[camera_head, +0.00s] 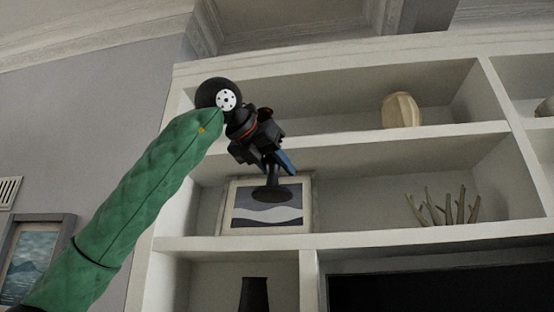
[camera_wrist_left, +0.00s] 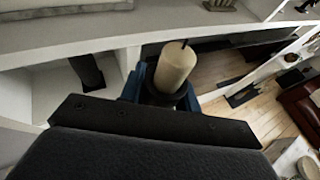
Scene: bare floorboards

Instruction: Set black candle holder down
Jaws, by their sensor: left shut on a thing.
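My left gripper (camera_head: 277,162) is shut on the black candle holder (camera_head: 272,190), in front of the white shelf unit. The holder's stem and round foot hang below the fingers, in front of a framed picture on the middle shelf. In the left wrist view, the gripper's blue fingers (camera_wrist_left: 162,90) stand on both sides of the holder (camera_wrist_left: 164,97), and a cream candle (camera_wrist_left: 175,66) with a dark wick sits in it. The candle is hidden in the head view. My right gripper is not in view.
The white shelf unit (camera_head: 370,243) bears the framed picture (camera_head: 240,228), a branching ornament (camera_head: 449,208), a beige vase (camera_head: 400,110) above and a black object (camera_head: 254,295) below. The middle shelf has bare room between picture and ornament. A dark screen (camera_head: 440,292) sits lower right.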

